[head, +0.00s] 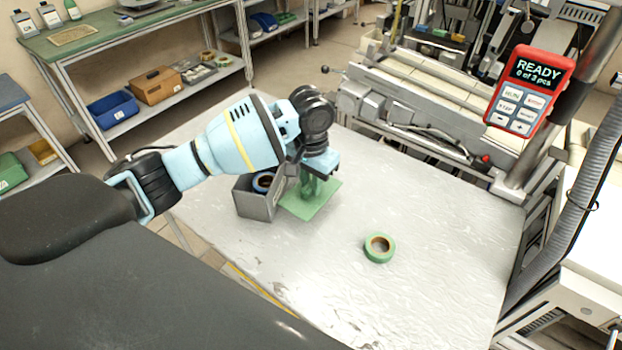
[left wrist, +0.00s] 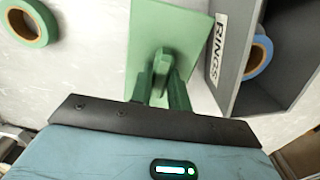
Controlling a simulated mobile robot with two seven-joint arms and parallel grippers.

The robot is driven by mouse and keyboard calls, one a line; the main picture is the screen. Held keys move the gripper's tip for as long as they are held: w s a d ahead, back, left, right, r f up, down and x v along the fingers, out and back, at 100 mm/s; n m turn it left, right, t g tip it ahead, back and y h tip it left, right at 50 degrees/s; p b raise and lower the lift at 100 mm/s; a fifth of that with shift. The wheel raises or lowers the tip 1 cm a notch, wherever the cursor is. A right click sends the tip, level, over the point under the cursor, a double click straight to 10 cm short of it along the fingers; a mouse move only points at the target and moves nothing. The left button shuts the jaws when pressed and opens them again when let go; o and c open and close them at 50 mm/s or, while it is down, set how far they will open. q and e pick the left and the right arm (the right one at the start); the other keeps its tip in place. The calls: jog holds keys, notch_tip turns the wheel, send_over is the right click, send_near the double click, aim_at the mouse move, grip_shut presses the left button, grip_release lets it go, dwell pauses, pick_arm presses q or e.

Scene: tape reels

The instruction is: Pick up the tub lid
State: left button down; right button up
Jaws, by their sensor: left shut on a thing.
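The tub lid is a flat green square plate (head: 325,201) with an upright green grip on top; it lies beside the grey tub, to its right in the head view. My left gripper (head: 311,186) is over the lid, pointing down, shut on its grip. The left wrist view shows the lid (left wrist: 150,28) with the fingers (left wrist: 164,80) around the grip. I cannot tell whether the lid touches the table. My right gripper is not in view.
A green tape reel (head: 380,248) lies on the pale table (head: 430,225), right of the lid in the head view. A red handset (head: 530,91) reading READY, 0 of 3 pcs, is at the right. Machinery stands behind the table. The table's front right is clear.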

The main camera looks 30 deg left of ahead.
pick_arm(q)
jog(key=s+d+p, duration=0.1)
jog(key=s+d, duration=0.1)
jog(key=s, duration=0.4)
jog(key=s+d+r+p, duration=0.1)
jog(key=s+d, duration=0.1)
jog(key=s, duration=0.5)
jog(key=shift+d+r, duration=0.25)
jog(key=shift+d, duration=0.1)
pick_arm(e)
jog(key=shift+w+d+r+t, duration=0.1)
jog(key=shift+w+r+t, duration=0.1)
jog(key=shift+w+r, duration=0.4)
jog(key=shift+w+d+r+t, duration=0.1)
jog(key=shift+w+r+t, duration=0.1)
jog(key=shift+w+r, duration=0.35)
